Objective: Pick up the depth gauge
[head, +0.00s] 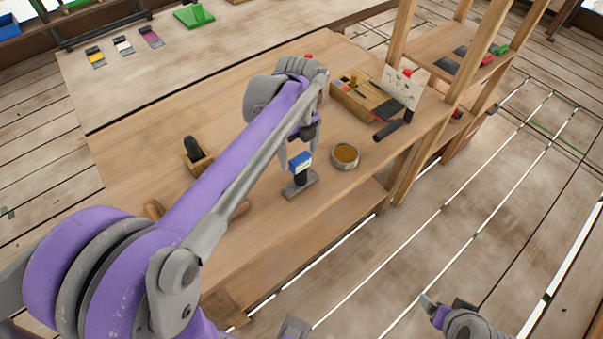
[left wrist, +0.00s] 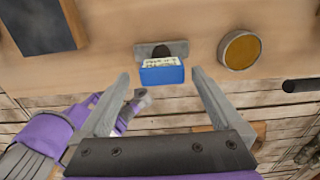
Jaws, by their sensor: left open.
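The depth gauge, with a blue top (head: 300,160), a dark stem and a flat grey foot, stands upright near the front edge of the wooden bench. My left gripper (head: 297,148) is open and empty just above it. In the left wrist view, the gauge's blue block with a pale printed face (left wrist: 162,73) shows between and beyond the two spread fingers (left wrist: 160,85). I see no contact with it. Part of my right arm's end (head: 440,312) shows low at the right over the floor; its jaws are unclear.
A round tin with amber contents (head: 345,155) stands close to the right of the gauge. Beyond it are a wooden box (head: 362,100), a white card (head: 401,88) and a black cylinder (head: 388,130). A wooden holder (head: 198,162) stands at left. Wooden shelf posts (head: 428,100) rise at right.

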